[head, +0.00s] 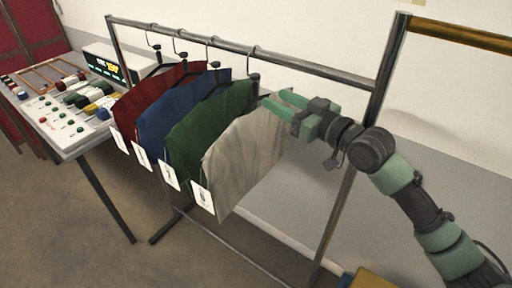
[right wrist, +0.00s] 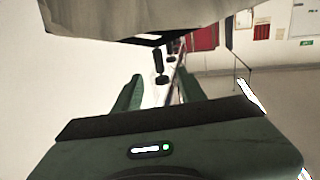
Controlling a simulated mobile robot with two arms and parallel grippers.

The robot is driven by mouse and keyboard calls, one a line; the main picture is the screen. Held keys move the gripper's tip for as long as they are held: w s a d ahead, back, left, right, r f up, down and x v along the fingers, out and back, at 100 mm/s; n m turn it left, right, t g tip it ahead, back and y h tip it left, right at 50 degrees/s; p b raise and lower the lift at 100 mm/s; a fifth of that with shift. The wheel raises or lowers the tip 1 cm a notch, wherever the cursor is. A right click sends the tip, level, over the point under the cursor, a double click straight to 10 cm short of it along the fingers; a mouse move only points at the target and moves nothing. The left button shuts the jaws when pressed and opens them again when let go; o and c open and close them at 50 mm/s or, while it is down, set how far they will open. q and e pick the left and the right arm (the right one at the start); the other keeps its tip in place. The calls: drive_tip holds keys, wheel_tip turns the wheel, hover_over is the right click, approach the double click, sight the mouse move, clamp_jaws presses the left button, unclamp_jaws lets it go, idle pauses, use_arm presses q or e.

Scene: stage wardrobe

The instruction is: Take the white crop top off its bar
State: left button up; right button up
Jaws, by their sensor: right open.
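The white crop top (head: 245,155) hangs at the right end of a row of garments, below the metal bar (head: 310,68), with a white tag at its lower left corner. Its black hanger shows partly above it. My right gripper (head: 277,98) is open, beside the top's upper right part, below the bar. In the right wrist view, pale cloth (right wrist: 130,18) fills the upper edge. A dark hanger part (right wrist: 159,68) appears beyond the open fingers (right wrist: 160,92); I cannot tell whether it lies between them. My left gripper is out of view.
Green (head: 210,125), blue (head: 178,115) and red (head: 150,100) garments hang close to the left. The rack's right post (head: 390,65) stands near my right arm. A table with a control panel (head: 65,120) is at left. Something yellow (head: 370,279) lies at the bottom.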

sight(257, 88)
drive_tip(key=p+x, duration=0.1)
drive_tip(key=x, duration=0.2)
drive_tip(key=shift+w+a+r, duration=0.1)
drive_tip(key=shift+w+a, duration=0.1)
drive_tip(key=shift+a, duration=0.1)
drive_tip(key=shift+w+a, duration=0.1)
drive_tip(key=shift+w, duration=0.15)
drive_tip(key=p+x, duration=0.2)
drive_tip(key=x, duration=0.2)
drive_tip(key=shift+w+r, duration=0.1)
drive_tip(key=shift+w+a, duration=0.25)
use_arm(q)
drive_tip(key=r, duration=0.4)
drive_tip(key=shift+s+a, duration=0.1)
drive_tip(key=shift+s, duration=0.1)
use_arm(e)
clamp_jaws()
